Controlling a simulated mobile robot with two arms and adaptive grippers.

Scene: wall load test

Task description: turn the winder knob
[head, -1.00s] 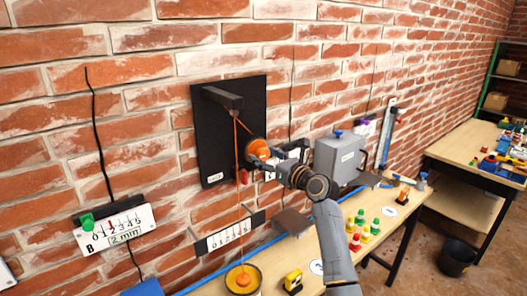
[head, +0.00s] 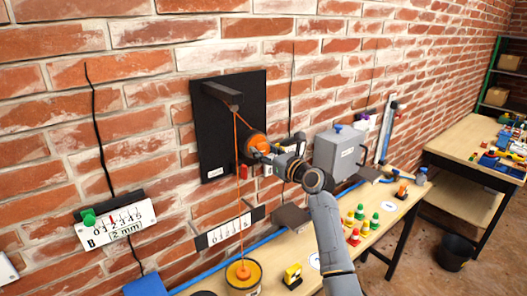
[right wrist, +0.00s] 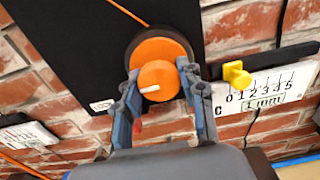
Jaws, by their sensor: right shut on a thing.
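The orange winder knob (head: 258,143) sits at the lower right of a black wall board (head: 209,130). My right gripper (head: 266,150) is shut on the knob, one finger on each side in the right wrist view (right wrist: 158,88). An orange cord (head: 240,190) runs from the board's arm down to a round orange-topped weight (head: 243,277). My left gripper is not in view.
A scale marked C with a yellow pointer (right wrist: 236,74) is just right of the gripper. A scale marked B (head: 118,224) hangs at left. A grey box (head: 338,155) is on the wall at right. Small coloured cones (head: 362,222) stand on the bench (head: 385,232).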

